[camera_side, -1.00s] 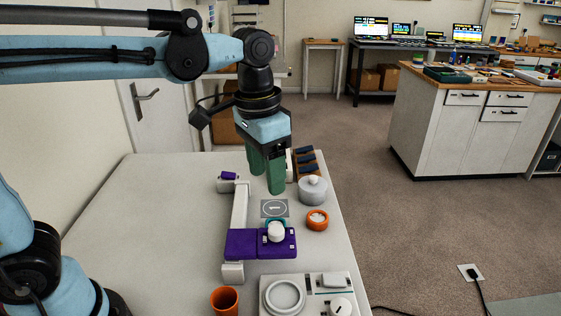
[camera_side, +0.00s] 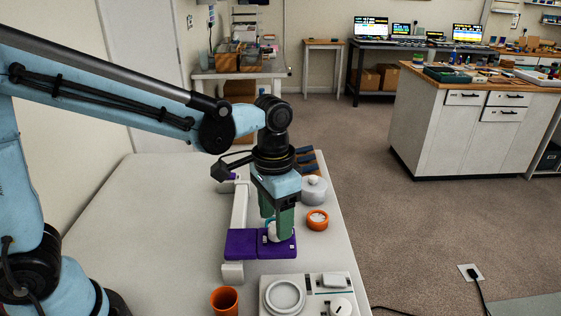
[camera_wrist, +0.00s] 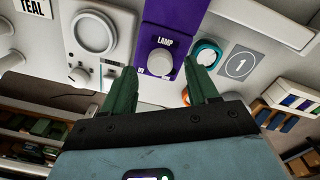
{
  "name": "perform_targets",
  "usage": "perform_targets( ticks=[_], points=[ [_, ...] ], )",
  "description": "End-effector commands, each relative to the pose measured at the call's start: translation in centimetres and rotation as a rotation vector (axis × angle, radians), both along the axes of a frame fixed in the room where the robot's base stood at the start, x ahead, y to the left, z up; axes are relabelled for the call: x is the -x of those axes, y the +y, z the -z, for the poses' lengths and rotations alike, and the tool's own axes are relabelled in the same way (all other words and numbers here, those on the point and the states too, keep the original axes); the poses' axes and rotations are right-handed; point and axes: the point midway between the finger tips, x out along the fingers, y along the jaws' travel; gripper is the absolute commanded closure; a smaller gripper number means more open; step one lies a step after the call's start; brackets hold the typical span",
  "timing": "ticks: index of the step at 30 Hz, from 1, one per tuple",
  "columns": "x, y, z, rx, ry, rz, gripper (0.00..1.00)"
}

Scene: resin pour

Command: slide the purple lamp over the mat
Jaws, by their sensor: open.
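The purple lamp (camera_side: 242,243) is a flat block across a white rail, with a white knob (camera_wrist: 160,62) and a "LAMP" label in the wrist view. My gripper (camera_side: 276,228) is low over the lamp, its green fingers (camera_wrist: 158,70) apart on either side of the knob. No grip on the knob shows. The grey mat (camera_wrist: 240,65), marked "1", lies to the right of the lamp in the wrist view, beyond a teal ring (camera_wrist: 207,50). My gripper hides the mat in the side view.
The white rail (camera_side: 239,205) runs along the table. An orange ring dish (camera_side: 317,220) and a lidded grey pot (camera_side: 313,190) stand right of my gripper. An orange cup (camera_side: 224,300) and a white panel with a round dish (camera_side: 285,296) are at the front.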

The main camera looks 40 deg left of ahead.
Motion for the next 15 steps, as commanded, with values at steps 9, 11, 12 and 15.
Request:
perform_targets(
  ticks=[9,11,12,15],
  points=[
    [0.0,-0.1,2.2,0.0,0.0,0.0,0.41],
    [0.0,-0.1,2.3,0.0,0.0,0.0,0.41],
    [0.0,-0.1,2.3,0.0,0.0,0.0,0.41],
    [0.0,-0.1,2.3,0.0,0.0,0.0,0.41]
  ],
)
